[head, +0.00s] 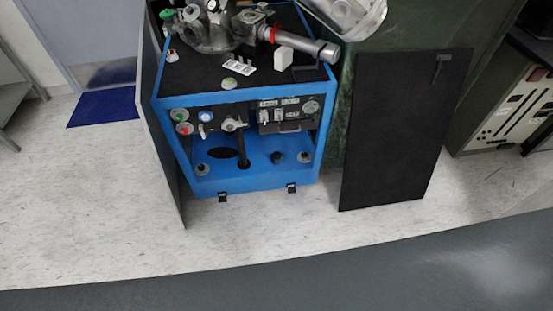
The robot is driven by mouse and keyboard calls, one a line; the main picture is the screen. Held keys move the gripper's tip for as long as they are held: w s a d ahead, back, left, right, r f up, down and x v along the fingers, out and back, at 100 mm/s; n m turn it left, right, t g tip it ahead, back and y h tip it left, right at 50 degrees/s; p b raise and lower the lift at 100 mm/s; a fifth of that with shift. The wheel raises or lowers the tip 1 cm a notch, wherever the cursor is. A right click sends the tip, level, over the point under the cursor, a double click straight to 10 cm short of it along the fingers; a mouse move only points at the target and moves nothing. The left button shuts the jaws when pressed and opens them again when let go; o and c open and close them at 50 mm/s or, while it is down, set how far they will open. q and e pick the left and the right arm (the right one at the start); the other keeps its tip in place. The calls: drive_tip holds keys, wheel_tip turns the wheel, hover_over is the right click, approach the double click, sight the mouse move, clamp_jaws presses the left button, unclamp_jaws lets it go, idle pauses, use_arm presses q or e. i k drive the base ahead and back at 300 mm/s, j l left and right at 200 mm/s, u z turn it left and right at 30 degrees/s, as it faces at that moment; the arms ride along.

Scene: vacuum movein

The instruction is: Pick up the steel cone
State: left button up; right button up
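I cannot make out the steel cone with certainty. A blue cart (255,185) with a dark top stands in the middle of the head view. A steel vacuum assembly (213,35) with a cylindrical arm (310,48) sits on its top. A small pale metallic piece (172,56) is at the left of the top, too small to identify. Small metallic pieces also sit on the lower shelf at the left (202,170) and right (303,157). Neither of my grippers is in view.
A dark panel (395,140) leans right of the cart. A thin grey panel (158,120) stands at its left side. A blue mat (103,107) lies at the left. A dark grey surface (280,280) crosses the bottom. Pale floor (265,225) in front of the cart is clear.

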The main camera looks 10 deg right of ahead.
sight(276, 157)
drive_tip(key=i+l, duration=0.3)
drive_tip(key=l, duration=0.2)
drive_tip(key=i+l+z, duration=0.1)
drive_tip(key=i+l, duration=0.2)
drive_tip(key=l, duration=0.2)
drive_tip(key=i+l, duration=0.3)
drive_tip(key=l, duration=0.2)
drive_tip(key=i+l, duration=0.35)
drive_tip(key=l, duration=0.15)
drive_tip(key=i+l+z, duration=0.1)
drive_tip(key=i+l, duration=0.2)
drive_tip(key=l, duration=0.15)
